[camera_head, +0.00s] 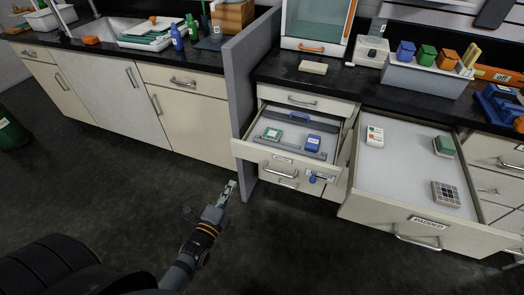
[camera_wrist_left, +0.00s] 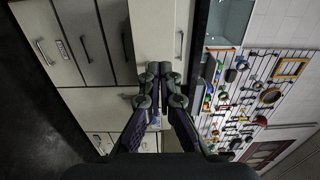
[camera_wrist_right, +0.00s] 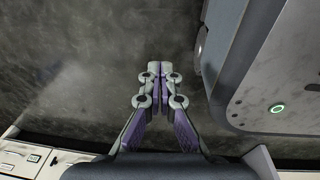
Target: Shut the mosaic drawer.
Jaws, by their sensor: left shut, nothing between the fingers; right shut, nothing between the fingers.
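Two drawers stand open in the head view. The smaller middle drawer (camera_head: 268,151) holds a green-and-white box (camera_head: 272,134) and a blue box (camera_head: 313,143). The larger right drawer (camera_head: 385,210) holds a white box (camera_head: 375,137), a green-topped block (camera_head: 444,147) and a grid-patterned tile block (camera_head: 445,193). My right gripper (camera_wrist_right: 160,70) is shut and empty over the floor.
A grey divider panel (camera_head: 243,80) stands left of the middle drawer. A blue padlock-like item (camera_head: 313,178) hangs below that drawer. The black counter (camera_head: 330,83) above bears a grey bin (camera_head: 425,80) and other goods. The dark floor (camera_head: 120,180) in front is clear.

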